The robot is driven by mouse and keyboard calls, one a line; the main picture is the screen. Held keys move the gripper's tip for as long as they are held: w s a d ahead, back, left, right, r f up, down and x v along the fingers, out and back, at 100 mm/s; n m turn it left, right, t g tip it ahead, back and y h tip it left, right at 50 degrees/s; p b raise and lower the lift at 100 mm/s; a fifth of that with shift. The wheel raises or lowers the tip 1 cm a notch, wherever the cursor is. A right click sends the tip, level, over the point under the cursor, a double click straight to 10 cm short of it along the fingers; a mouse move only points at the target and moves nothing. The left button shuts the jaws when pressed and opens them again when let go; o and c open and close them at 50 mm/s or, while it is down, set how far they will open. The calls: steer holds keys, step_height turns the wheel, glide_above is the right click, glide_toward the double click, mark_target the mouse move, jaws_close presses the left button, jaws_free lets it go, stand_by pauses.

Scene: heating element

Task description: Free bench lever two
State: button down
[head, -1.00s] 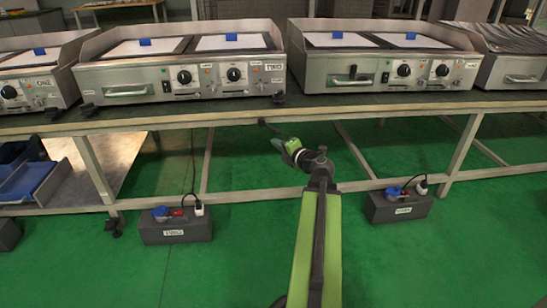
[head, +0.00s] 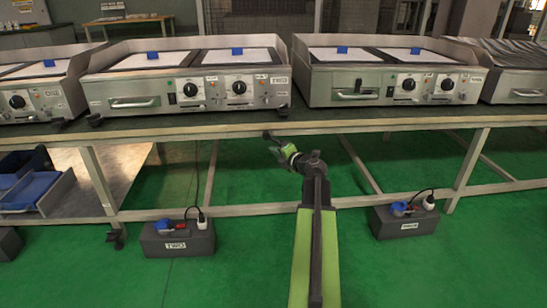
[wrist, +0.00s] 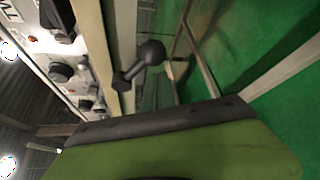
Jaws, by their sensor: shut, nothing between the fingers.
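The griddle marked TWO (head: 190,93) stands on the bench (head: 150,135). Small black fittings show near its front corners, one at the right (head: 282,110) and one at the left (head: 95,121). My gripper (head: 270,139), at the end of my green arm, is just below the bench's front edge, below the griddle's right front corner. It is shut and empty. The wrist view shows a black ball-ended lever (wrist: 149,53) by the bench edge, ahead of the gripper's green and black body. Whether they touch cannot be told.
Another griddle (head: 390,88) stands to the right. Below the bench, a dark box marked TWO (head: 178,241) and a similar box (head: 404,224) rest on the green floor. Bench legs and a low crossbar stand between them. Blue trays (head: 32,191) lie at the left.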

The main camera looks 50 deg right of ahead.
steer(key=shift+s+d+r, duration=0.3)
steer(key=shift+s+d, duration=0.05)
steer(key=shift+d, duration=0.25)
